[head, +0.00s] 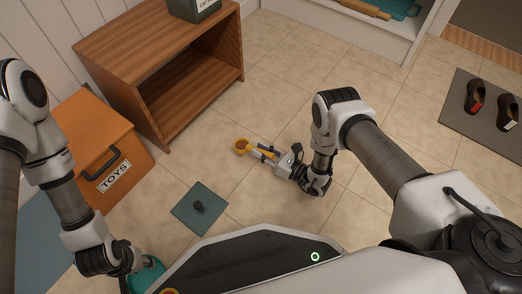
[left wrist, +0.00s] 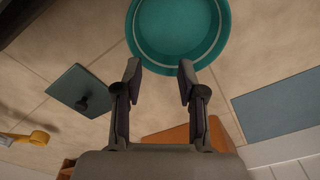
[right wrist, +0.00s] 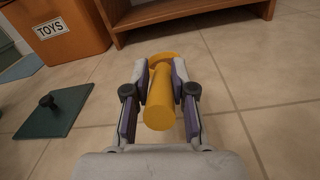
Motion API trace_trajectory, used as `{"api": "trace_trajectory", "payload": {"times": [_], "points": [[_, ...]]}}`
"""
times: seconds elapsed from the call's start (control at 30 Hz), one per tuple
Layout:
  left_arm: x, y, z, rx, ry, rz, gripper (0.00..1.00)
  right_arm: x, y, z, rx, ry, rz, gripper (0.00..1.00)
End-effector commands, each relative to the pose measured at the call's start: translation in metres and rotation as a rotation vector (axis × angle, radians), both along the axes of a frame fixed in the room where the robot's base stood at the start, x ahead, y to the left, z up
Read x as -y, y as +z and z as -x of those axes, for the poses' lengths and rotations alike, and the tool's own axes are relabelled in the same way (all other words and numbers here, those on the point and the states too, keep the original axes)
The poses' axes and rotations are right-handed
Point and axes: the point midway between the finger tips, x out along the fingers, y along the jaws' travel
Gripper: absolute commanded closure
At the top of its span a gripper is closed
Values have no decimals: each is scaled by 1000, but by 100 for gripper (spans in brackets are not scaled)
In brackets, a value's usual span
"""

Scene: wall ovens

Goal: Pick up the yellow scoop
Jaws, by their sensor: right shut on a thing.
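The yellow scoop (head: 242,146) is at the right gripper, near the floor in front of the wooden shelf. My right gripper (head: 264,153) is shut on its handle. In the right wrist view the scoop's handle (right wrist: 160,98) lies between the two fingers (right wrist: 160,90), its round end toward the camera and its bowl beyond the fingertips. I cannot tell whether the scoop still touches the floor. My left gripper (left wrist: 159,78) is open and empty, with its fingertips near the rim of a teal bowl (left wrist: 178,58).
An orange toys box (head: 128,165) and a wooden shelf (head: 165,105) stand at the left and back. A dark green square with a black knob (head: 186,216) lies on the floor. A grey mat with shoes (head: 460,118) is at the right. Open tiles surround the right gripper.

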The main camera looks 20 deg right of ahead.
Motion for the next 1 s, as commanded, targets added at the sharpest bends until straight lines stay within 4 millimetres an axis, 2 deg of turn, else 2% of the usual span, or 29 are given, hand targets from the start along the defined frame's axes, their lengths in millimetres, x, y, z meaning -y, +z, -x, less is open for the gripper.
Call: {"api": "trace_trajectory", "payload": {"times": [0.03, 0.07, 0.27, 0.43, 0.6, 0.77, 1.0], "points": [[0, 16, 3, -7, 3, 1, 60, 0, 16, 0, 1, 0, -1, 100], [0, 17, 4, -10, 4, 2, 60, 5, 12, 7, -3, -2, 0, 100], [1, 45, 12, -33, 16, 6, 60, 31, 18, 48, -3, -4, 0, 100], [1, 68, 14, -37, 13, 6, 60, 59, 22, 92, -4, -3, 1, 100], [1, 78, 14, -39, 10, 7, 60, 79, 22, 124, -1, -2, 1, 100], [2, 80, 15, -40, 8, 7, 60, 85, 21, 135, 1, 0, -1, 100], [2, 79, 14, -39, 8, 7, 60, 86, 21, 135, 2, 1, 0, 100]]}}
